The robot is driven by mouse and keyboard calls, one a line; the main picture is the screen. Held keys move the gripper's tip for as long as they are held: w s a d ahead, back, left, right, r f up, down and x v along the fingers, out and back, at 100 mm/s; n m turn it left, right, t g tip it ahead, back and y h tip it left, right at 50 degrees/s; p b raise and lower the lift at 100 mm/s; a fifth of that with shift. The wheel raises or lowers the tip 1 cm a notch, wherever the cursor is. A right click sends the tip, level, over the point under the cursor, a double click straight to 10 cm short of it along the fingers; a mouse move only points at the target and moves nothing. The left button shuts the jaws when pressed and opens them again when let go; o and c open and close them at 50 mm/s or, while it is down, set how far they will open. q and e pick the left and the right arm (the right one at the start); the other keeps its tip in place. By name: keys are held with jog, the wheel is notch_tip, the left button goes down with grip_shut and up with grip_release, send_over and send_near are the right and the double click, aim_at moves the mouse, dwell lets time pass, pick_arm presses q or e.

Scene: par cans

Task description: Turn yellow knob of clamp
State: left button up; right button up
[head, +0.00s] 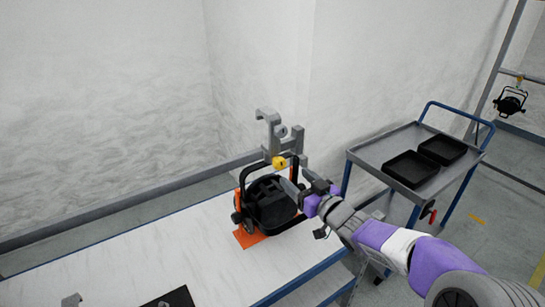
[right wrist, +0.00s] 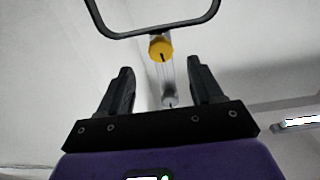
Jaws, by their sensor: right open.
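The yellow knob (head: 279,162) sits at the lower part of the grey hook clamp (head: 268,128), above the black par can (head: 268,205). My right gripper (head: 296,184) is close beside the can, just below and to the right of the knob. In the right wrist view the yellow knob (right wrist: 160,48) is ahead of the open fingers (right wrist: 162,84), near the middle between them and apart from them. A dark slot shows on its face. My left gripper is not in view.
The can's black yoke (right wrist: 155,30) crosses the top of the right wrist view. A grey cart (head: 372,155) with two black trays (head: 410,168) stands to the right. Another par can (head: 510,102) hangs at far right. The white table (head: 130,255) is mostly clear at left.

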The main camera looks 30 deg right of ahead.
aim_at(282, 166)
jog(key=w, duration=0.7)
jog(key=shift+w+a, duration=0.1)
jog(key=shift+a, duration=0.2)
jog(key=shift+c, duration=0.4)
jog(key=c, duration=1)
